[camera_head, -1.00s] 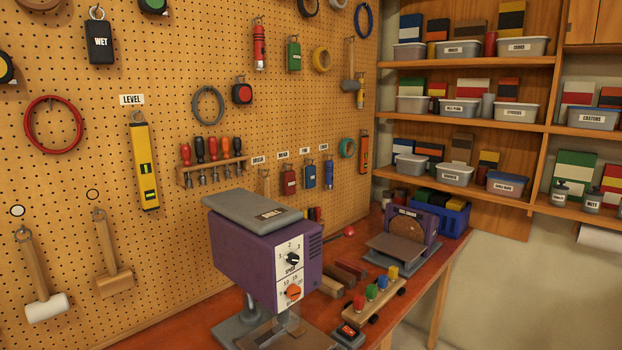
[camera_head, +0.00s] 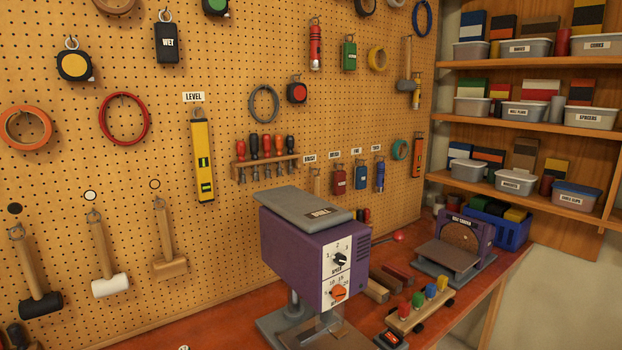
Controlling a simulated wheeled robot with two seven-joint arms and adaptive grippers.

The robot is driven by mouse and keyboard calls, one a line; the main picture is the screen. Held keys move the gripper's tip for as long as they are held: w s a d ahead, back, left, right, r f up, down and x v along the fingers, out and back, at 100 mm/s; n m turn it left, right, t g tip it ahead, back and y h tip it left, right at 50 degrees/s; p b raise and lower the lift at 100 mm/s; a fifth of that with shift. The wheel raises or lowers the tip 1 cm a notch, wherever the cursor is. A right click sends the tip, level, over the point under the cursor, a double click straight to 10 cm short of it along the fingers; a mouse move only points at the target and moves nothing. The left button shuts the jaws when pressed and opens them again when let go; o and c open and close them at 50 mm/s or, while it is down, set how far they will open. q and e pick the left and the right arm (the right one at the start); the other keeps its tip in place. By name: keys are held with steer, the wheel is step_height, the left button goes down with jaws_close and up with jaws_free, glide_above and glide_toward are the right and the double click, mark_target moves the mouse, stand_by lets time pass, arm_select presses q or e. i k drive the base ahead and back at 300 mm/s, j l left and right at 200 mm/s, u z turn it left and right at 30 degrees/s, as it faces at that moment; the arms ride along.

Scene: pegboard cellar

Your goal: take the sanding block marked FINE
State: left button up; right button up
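A small blue block (camera_head: 360,177) hangs on the pegboard under a white label (camera_head: 356,152) that seems to read FINE. The lettering is very small. A red block (camera_head: 339,179) hangs just left of it under its own label, too small to read surely. A narrow blue item (camera_head: 380,175) hangs just right of it. Neither of my grippers is in view.
A purple drill-like machine (camera_head: 308,258) stands on the red-brown bench in front of the pegboard. A disc sander (camera_head: 462,240), a blue crate (camera_head: 510,232) and wooden pieces crowd the bench right of it. A screwdriver rack (camera_head: 267,167) hangs left of the labelled items.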

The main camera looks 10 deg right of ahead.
mark_target(360, 172)
steer(key=i+l+u, duration=0.1)
steer(key=l+u, duration=1.15)
steer(key=k+l+u, duration=0.1)
steer(key=l+u, duration=0.3)
